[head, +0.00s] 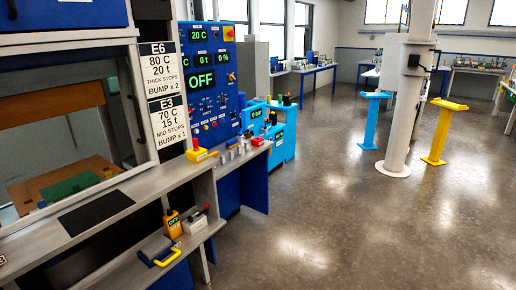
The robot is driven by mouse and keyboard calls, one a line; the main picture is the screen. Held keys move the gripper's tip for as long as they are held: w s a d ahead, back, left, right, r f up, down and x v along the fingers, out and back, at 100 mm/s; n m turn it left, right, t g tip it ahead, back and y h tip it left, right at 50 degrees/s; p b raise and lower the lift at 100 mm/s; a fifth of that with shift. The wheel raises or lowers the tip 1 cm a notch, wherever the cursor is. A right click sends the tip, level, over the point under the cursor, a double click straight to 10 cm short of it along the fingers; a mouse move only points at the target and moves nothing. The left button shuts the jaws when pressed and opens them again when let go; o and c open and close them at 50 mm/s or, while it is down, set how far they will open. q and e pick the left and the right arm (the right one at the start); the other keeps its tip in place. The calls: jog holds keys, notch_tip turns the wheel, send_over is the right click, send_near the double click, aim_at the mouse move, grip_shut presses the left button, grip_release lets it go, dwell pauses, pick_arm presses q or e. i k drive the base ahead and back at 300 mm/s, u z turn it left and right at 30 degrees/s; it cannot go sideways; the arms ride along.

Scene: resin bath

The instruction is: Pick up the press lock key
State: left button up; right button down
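I cannot make out the press lock key for certain. A small yellow block with a red upright part (196,152) sits on the grey ledge below the blue control panel (214,85), and I cannot tell whether it holds the key. The panel's displays read 20 C, 0 t, 0 % and OFF. The press (62,150) stands at the left, with a green piece on its brown lower plate. Neither of my grippers shows in the head view.
A yellow and black handheld device (172,224) and small red-topped items stand on the lower shelf. A yellow and blue handle (161,256) is in front. A light blue machine (279,137) stands beyond. A white column (405,105) stands right. The floor (320,220) between is clear.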

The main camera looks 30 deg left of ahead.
aim_at(196, 148)
jog(key=z, duration=0.4)
jog(key=i, duration=1.05)
jog(key=u, duration=0.05)
